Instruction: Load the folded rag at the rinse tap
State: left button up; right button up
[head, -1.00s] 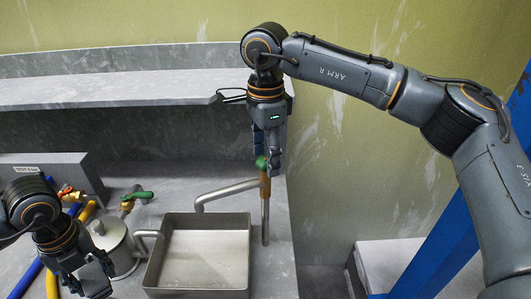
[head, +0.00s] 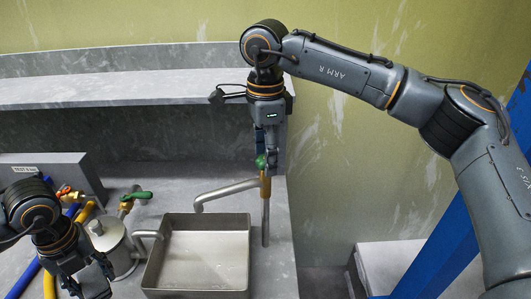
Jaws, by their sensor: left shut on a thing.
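The rinse tap has a green knob (head: 261,162) on an upright brass-and-steel pipe. Its bent spout (head: 225,194) reaches left over the back of a square metal basin (head: 158,262). My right gripper (head: 266,158) points straight down at the green knob, its fingertips at or touching it. I cannot tell whether they close on it. My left gripper (head: 88,288) is low at the left, left of the basin, in front of a lidded metal pot. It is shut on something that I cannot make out. I see no folded rag; the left fingers are partly cut off by the frame.
The metal pot (head: 118,250) stands left of the basin, with a green-handled valve (head: 136,196) behind it. Blue and yellow hoses (head: 50,283) and a grey box (head: 70,170) are at the left. A shelf (head: 110,92) runs along the wall. Bare counter lies right of the basin.

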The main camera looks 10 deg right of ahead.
notch_tip(320, 180, up, 12)
dwell(0.6)
pick_arm(q)
jog(key=shift+s, duration=0.1)
